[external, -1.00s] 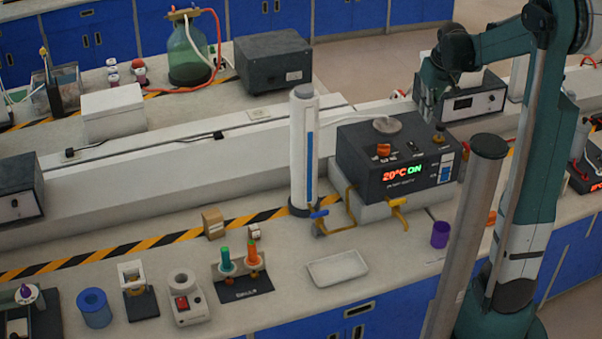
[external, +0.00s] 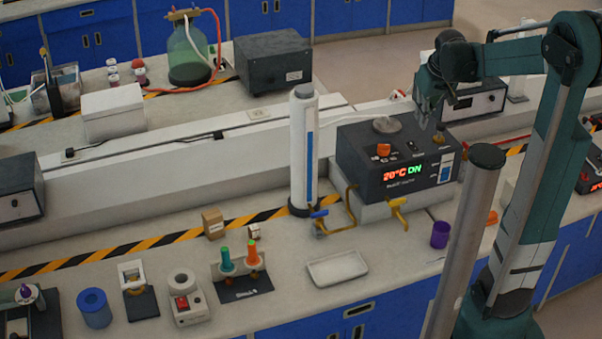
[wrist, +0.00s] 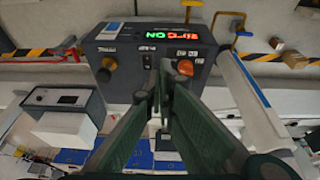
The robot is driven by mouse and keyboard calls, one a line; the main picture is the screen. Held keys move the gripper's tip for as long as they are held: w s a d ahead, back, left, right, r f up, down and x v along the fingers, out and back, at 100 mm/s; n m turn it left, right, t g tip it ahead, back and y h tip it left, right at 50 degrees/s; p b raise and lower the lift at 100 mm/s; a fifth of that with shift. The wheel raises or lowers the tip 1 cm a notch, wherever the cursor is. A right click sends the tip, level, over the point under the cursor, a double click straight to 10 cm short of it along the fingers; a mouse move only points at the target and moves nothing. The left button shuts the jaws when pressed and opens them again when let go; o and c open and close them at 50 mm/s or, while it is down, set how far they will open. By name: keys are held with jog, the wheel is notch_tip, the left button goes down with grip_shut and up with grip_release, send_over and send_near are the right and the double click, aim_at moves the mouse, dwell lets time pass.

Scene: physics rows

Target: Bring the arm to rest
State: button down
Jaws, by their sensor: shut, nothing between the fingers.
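My gripper (external: 432,112) hangs from the wrist above the back right part of the dark control box (external: 370,165). Its fingers are together with nothing between them. In the wrist view my gripper (wrist: 158,88) reaches towards the same control box (wrist: 130,62), whose display reads 20°C and ON. The box has an orange knob (external: 383,150) and a brass knob (external: 439,138) on top. In the external view the fingertips are small, close to the brass knob; I cannot tell whether they touch anything.
A tall white cylinder (external: 304,150) stands left of the control box. A white tray (external: 337,269), a purple cup (external: 440,234) and a rack with green and orange tubes (external: 243,285) are on the front bench. A grey post (external: 465,240) rises before my arm.

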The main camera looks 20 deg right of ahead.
jog(key=s+a+f+t+b, duration=0.1)
jog(key=s+a+f+b, duration=0.2)
jog(key=s+a, duration=0.4)
jog(key=s+a+f+t+b, duration=0.2)
jog(key=s+a+f+b, duration=0.2)
jog(key=s, duration=1.1)
jog(key=shift+a+t+b, duration=0.3)
jog(key=shift+a+b, duration=0.4)
jog(key=shift+a, duration=0.7)
jog(key=shift+w+a+r, duration=0.1)
dwell(1.6)
